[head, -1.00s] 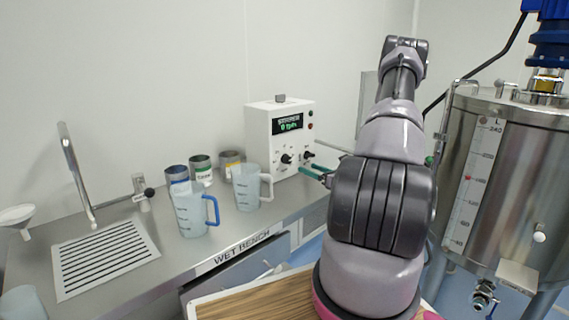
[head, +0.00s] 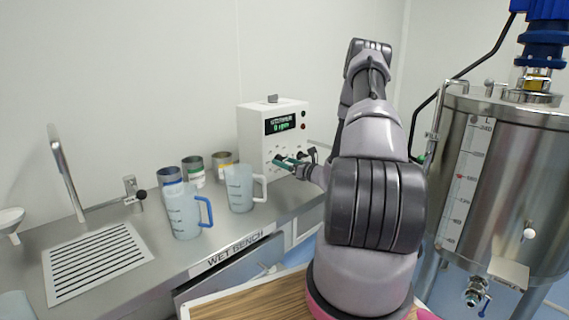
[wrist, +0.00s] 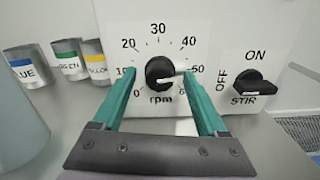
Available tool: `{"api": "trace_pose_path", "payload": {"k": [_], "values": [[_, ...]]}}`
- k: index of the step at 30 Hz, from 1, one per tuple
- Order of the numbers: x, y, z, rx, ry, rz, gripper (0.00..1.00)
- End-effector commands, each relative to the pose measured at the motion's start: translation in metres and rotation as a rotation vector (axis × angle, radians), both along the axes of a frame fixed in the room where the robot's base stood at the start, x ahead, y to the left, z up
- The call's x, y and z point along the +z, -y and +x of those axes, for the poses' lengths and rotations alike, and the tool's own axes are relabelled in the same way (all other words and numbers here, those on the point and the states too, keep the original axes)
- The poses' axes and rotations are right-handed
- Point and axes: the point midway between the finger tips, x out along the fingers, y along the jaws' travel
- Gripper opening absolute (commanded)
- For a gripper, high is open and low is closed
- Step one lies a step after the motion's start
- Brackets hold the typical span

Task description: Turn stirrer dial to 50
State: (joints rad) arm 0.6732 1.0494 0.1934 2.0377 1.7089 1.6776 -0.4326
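The stirrer dial (wrist: 160,72) is a round black knob on a white panel, inside a scale from 0 to 60 marked rpm. Its white pointer faces right, toward the 50 mark. My gripper (wrist: 160,76) is open, with one teal finger on each side of the dial. I cannot tell whether either finger touches it. The white control box (head: 254,135) stands on the bench in the head view. Its green display (head: 280,124) appears to read 0 rpm. The fingers partly cover the 10 and 60 marks.
A black STIR switch (wrist: 254,85) with OFF and ON marks sits right of the dial. Clear jugs (head: 183,212) and several labelled cans (head: 194,170) stand left of the box. A steel tank (head: 500,190) is at right.

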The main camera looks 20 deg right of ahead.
Motion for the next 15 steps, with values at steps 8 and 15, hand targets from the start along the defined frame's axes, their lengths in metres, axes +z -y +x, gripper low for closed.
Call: {"api": "trace_pose_path", "payload": {"k": [8, 15], "values": [[-0.0001, 0.0000, -0.0003, 0.000, -0.001, 0.002, 0.00], [-0.0002, 0.0000, -0.0003, 0.001, -0.043, 0.116, 0.00]]}}
